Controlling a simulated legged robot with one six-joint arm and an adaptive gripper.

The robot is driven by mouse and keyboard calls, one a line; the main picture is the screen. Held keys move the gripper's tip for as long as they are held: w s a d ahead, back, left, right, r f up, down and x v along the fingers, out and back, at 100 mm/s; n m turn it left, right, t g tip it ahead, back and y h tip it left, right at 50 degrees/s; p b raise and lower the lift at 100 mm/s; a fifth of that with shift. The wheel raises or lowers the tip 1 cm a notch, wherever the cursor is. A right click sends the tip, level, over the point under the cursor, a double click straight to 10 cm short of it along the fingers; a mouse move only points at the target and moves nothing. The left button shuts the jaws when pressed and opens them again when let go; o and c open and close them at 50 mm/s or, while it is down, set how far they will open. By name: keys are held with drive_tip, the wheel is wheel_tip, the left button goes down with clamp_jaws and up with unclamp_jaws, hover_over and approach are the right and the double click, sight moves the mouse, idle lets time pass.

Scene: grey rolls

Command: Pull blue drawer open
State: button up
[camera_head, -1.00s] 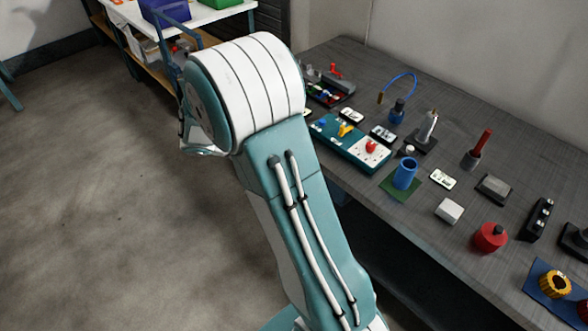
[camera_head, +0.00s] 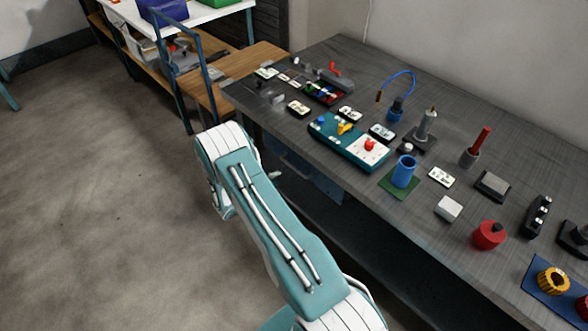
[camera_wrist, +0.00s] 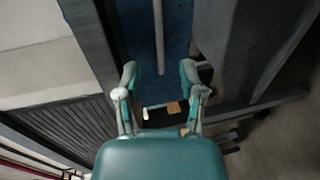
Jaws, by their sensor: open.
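The blue drawer (camera_wrist: 178,20) fills the upper middle of the wrist view. A long, pale bar handle (camera_wrist: 158,35) runs up its front. My gripper (camera_wrist: 160,72) is open, with one finger on each side of the handle's lower end. I cannot tell whether either finger touches it. In the head view the dark blue drawer front (camera_head: 310,175) shows under the workbench top, partly behind my arm. The gripper is mostly hidden there by my arm.
The dark workbench (camera_head: 340,75) carries a teal switch box (camera_head: 345,145), a blue cup (camera_head: 404,172), a red round weight (camera_head: 488,235) and several small parts. A cart with a blue handle frame (camera_head: 178,70) stands at the upper left. The floor at left is clear.

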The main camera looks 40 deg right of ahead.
sight(294, 168)
drive_tip(key=x, duration=0.9)
drive_tip(key=shift+d, duration=0.2)
clamp_jaws()
drive_tip(key=shift+a, duration=0.1)
